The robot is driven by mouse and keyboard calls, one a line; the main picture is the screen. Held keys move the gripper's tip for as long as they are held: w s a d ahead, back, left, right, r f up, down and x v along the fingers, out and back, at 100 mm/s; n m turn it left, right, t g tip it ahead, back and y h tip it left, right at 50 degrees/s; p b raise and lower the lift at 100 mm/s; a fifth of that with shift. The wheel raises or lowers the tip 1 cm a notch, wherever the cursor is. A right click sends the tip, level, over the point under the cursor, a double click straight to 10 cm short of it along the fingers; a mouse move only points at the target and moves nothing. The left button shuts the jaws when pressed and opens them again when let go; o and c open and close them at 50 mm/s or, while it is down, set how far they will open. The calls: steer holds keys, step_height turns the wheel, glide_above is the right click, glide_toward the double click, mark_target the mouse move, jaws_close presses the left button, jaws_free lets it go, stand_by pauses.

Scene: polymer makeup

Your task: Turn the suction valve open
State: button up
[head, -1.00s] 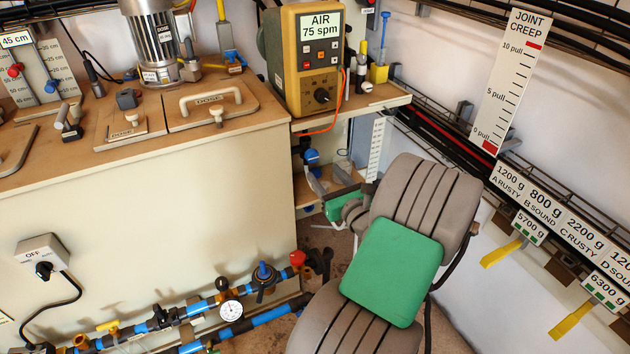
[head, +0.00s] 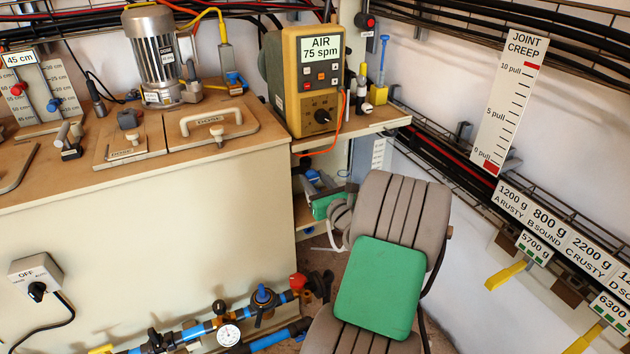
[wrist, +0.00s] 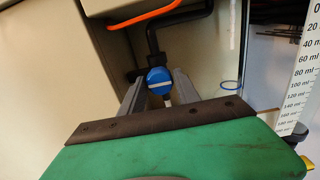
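A small valve with a round blue knob (wrist: 158,76) and a pale stripe sits on a black pipe in the wrist view. I cannot read a label that names it as the suction valve. In the head view it shows as a small blue patch (head: 312,177) under the shelf, partly hidden. My gripper (wrist: 157,92) is open, its two grey fingers apart on either side of the knob. I cannot tell whether a finger touches it. The green gripper body shows in the head view, partly hidden behind my padded arm.
Another blue-handled valve (head: 263,297), a red knob (head: 298,281) and a gauge (head: 229,335) line the low pipe. The cream cabinet (head: 150,235) stands close on the left. The pump's shelf (head: 375,122) overhangs the valve; an orange hose (wrist: 145,15) hangs above it.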

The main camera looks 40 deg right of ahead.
jaws_close()
steer(key=shift+n, duration=0.3)
steer(key=n, duration=0.3)
steer(key=shift+n+p, duration=0.35)
steer(key=shift+n, duration=0.05)
steer(key=n, duration=0.4)
steer(key=shift+n, duration=0.3)
steer(key=n+b, duration=0.2)
steer(key=n, duration=0.3)
steer(key=shift+f, duration=0.1)
steer(key=shift+n+b, duration=1)
steer(key=shift+n, duration=0.9)
